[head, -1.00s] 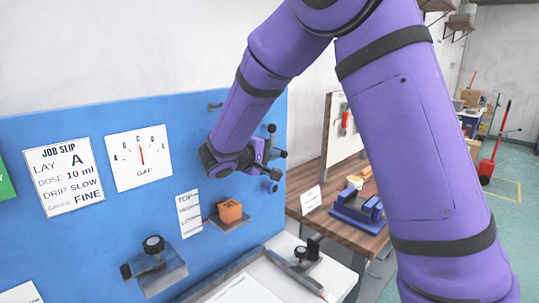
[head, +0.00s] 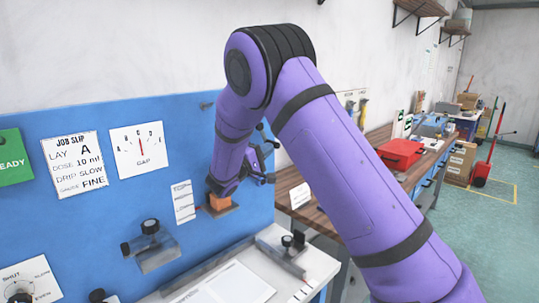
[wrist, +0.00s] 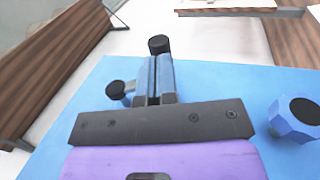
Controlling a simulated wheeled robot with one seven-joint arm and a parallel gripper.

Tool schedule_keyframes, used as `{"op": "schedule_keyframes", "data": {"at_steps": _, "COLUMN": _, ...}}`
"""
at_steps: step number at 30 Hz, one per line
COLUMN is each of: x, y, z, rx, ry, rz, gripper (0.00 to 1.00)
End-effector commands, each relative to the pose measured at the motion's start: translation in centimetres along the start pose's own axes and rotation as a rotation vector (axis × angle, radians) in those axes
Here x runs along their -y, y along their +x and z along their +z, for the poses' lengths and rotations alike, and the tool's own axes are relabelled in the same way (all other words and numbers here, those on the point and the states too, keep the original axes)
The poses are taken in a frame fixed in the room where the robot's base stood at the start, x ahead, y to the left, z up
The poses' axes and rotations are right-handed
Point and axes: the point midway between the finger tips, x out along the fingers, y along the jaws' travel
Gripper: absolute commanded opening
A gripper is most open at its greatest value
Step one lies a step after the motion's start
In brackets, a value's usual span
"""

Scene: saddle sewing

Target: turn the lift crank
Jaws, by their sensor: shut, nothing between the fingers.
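Dark-tipped knobs on short stems (head: 268,178) stand out from the blue panel beside my gripper; I cannot tell which one is the lift crank. My gripper (wrist: 153,80) is shut and empty, its fingers pointing at the panel. In the wrist view a black knob (wrist: 158,44) shows just beyond the fingertips and another (wrist: 116,90) to their left. I cannot tell whether the fingers touch either. A blue knob with a dark face (wrist: 297,118) is at the right. An orange block (head: 219,203), partly hidden by my wrist, sits beside a small label (head: 183,201).
The blue panel (head: 90,225) carries a job slip (head: 75,165), a gap dial (head: 139,150) and a bracket with black knobs (head: 152,245). A white bench top (head: 310,262) lies below. A wooden bench with a red box (head: 402,153) runs behind my arm.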

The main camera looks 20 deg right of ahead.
Motion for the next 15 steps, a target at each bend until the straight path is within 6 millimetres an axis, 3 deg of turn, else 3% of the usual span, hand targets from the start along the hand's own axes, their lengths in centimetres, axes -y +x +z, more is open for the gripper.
{"op": "schedule_keyframes", "data": {"at_steps": 15, "x": 0.4, "y": 3.5, "z": -0.7, "rx": 0.001, "ry": 0.0, "rz": 0.007, "gripper": 0.0}}
